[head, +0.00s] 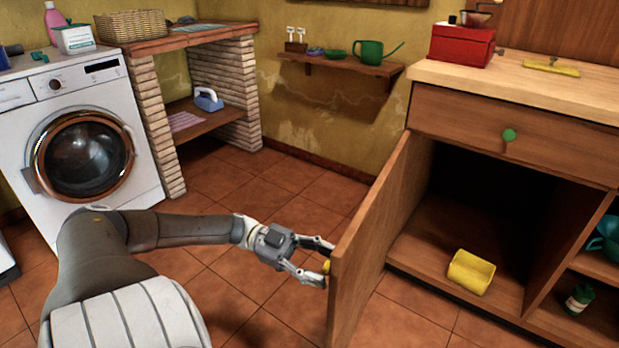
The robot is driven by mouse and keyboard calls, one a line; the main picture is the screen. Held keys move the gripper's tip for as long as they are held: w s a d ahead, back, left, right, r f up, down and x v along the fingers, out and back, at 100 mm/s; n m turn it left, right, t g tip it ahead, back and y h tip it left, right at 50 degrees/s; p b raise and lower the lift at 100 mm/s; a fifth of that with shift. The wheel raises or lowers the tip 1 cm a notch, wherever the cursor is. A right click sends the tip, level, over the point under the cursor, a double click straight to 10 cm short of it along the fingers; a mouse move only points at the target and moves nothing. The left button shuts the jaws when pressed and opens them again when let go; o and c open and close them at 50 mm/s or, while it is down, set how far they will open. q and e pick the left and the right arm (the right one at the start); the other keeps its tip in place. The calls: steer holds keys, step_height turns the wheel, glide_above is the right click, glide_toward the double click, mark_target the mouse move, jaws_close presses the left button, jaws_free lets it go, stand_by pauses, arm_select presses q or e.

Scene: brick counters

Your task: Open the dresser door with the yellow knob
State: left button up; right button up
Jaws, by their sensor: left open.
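The dresser (555,110) stands at the right of the head view. Its wooden door (377,235) is swung wide open toward the front, and the compartment behind it is exposed. The yellow knob (326,267) shows at the door's outer face, partly hidden by the door edge and a fingertip. My left gripper (322,263) is open, with its two fingers on either side of the knob. I cannot tell whether the fingers touch it. My right gripper is not in view.
A yellow container (471,272) lies inside the open compartment. A drawer with a green knob (509,135) is above it. A washing machine (84,135) and brick counter (165,130) stand at the left. The tiled floor (300,205) between them is clear.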

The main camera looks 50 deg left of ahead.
arm_select(q)
steer(key=v, duration=1.1)
steer(key=shift+a, duration=0.35)
steer(key=shift+s, duration=0.25)
